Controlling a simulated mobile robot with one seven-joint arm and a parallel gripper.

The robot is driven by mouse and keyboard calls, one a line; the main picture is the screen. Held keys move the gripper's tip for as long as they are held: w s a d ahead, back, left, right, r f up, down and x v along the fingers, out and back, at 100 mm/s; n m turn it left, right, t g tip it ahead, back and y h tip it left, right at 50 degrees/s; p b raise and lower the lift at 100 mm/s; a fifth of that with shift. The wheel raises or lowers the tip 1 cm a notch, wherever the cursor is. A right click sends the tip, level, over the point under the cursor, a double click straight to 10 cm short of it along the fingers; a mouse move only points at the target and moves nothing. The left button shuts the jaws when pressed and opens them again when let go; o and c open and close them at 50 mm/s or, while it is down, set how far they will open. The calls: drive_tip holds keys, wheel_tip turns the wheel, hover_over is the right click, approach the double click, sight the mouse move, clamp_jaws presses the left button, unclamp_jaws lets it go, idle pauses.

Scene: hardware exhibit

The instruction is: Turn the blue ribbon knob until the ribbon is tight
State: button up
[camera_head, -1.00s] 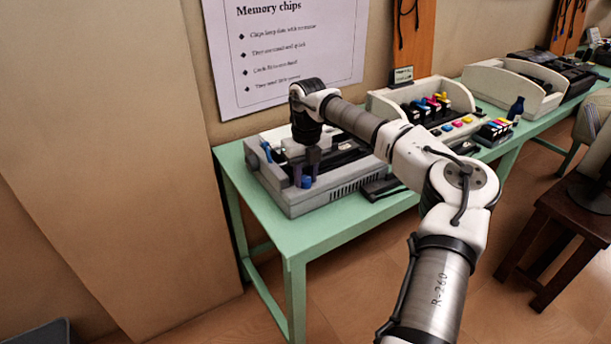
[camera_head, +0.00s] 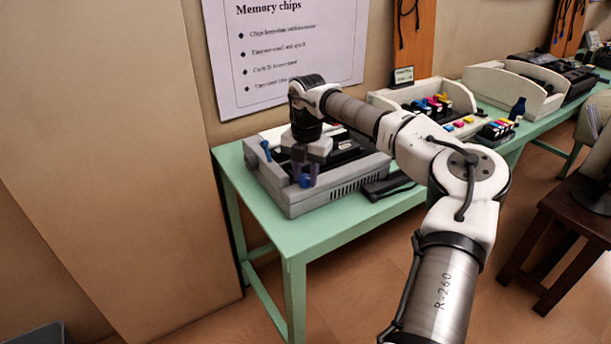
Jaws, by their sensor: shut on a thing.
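The grey printer (camera_head: 320,205) stands on the near left end of the green table. The blue knob (camera_head: 305,181) sits at the printer's front left, low between my gripper's fingers. My gripper (camera_head: 306,178) points down from above and is shut on the blue knob, with a finger on each side of it. A blue lever (camera_head: 266,149) stands at the printer's left edge, apart from the gripper. The ribbon is too small and too covered by my wrist to make out, so I cannot tell how tight it is.
A black flat object with a cable (camera_head: 388,187) lies right of the printer on the table (camera_head: 300,237). The wall with a poster is close behind.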

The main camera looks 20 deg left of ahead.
sight(305, 178)
drive_tip(key=m+b, duration=0.1)
drive_tip(key=m, duration=0.3)
drive_tip(key=shift+m+b, duration=0.5)
drive_tip(key=shift+m, duration=1.2)
drive_tip(key=o, duration=0.7)
wheel_tip(305, 178, up, 14)
drive_tip(key=shift+s+d+b, duration=0.1)
drive_tip(key=shift+s+b, duration=0.05)
drive_tip(key=shift+b, duration=0.25)
